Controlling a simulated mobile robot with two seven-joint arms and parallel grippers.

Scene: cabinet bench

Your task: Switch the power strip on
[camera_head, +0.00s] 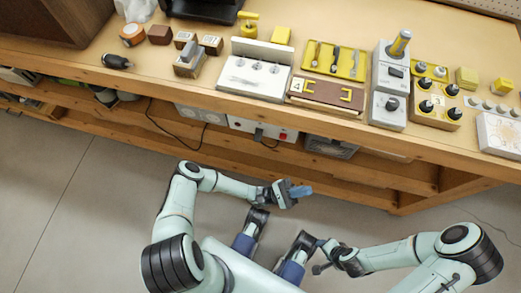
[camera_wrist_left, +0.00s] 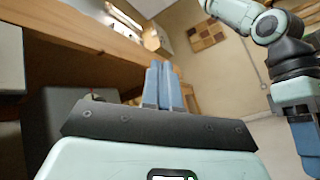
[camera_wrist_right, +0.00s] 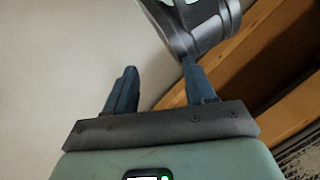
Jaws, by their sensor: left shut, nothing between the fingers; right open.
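A pale panel (camera_head: 262,128) sits under the bench top at the front, with a dark knob or plug and a small red switch (camera_head: 283,136) at its right end. It looks like the power strip; the switch position is too small to tell. My left gripper (camera_head: 300,191) is shut and empty, in front of the bench and apart from the panel. Its blue fingers meet in the left wrist view (camera_wrist_left: 162,70). My right gripper (camera_wrist_right: 158,75) is open and empty, near my base. The panel cannot be made out in either wrist view.
Grey round sockets (camera_head: 200,113) and a black cable lie left of the panel; whether they join it is unclear. The wooden bench edge (camera_head: 215,97) overhangs the panel. Several switch boxes, a white box (camera_head: 250,82) and a yellow tray (camera_head: 335,60) stand on top. The floor in front is clear.

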